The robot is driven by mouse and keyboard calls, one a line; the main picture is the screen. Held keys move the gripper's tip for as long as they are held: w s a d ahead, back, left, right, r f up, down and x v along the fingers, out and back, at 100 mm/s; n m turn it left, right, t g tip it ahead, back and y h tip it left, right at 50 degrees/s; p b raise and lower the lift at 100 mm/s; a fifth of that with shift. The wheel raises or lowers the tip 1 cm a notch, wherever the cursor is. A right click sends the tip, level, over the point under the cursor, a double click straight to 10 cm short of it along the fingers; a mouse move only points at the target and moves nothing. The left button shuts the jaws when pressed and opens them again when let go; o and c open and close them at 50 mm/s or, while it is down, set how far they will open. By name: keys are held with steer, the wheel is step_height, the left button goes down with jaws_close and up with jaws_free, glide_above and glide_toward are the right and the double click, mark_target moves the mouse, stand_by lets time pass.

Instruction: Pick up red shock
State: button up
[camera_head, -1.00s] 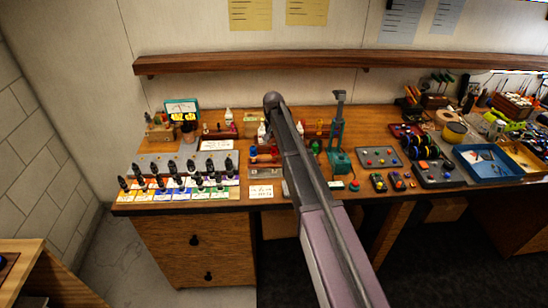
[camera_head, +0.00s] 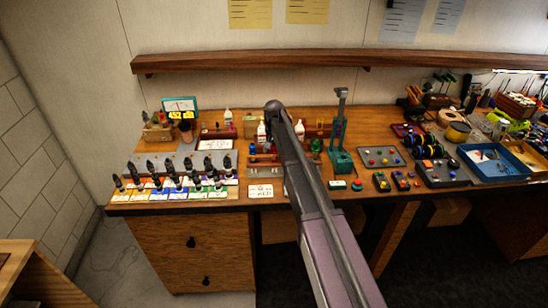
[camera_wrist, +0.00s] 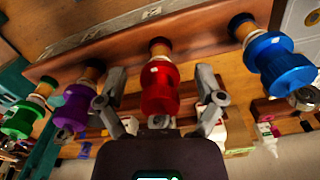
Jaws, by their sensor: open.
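The red shock (camera_wrist: 160,85) is in the middle of the wrist view, one of several coloured shocks standing in a row on a wooden rack (camera_wrist: 205,25). My gripper (camera_wrist: 165,100) is open, with one finger on each side of the red shock. I cannot tell whether either finger touches it. A purple shock (camera_wrist: 75,105) is to the left of the gripper and a blue shock (camera_wrist: 280,65) is to the right. In the head view my arm hides the gripper and most of the rack.
A green shock (camera_wrist: 22,118) stands at the far left of the rack. White bottles (camera_wrist: 266,138) are beyond it at the right. In the head view, dropper bottles on coloured cards (camera_head: 175,190) are left of the rack, and a green press (camera_head: 340,155) is right.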

stand_by(0.4)
jaws_close()
steer(key=shift+r, duration=0.15)
step_height(320, 180, up, 10)
steer(key=p, duration=1)
stand_by(1.0)
step_height(320, 180, up, 8)
steer(key=p, duration=0.8)
steer(key=shift+f, duration=0.2)
stand_by(0.6)
steer(key=shift+f, duration=0.2)
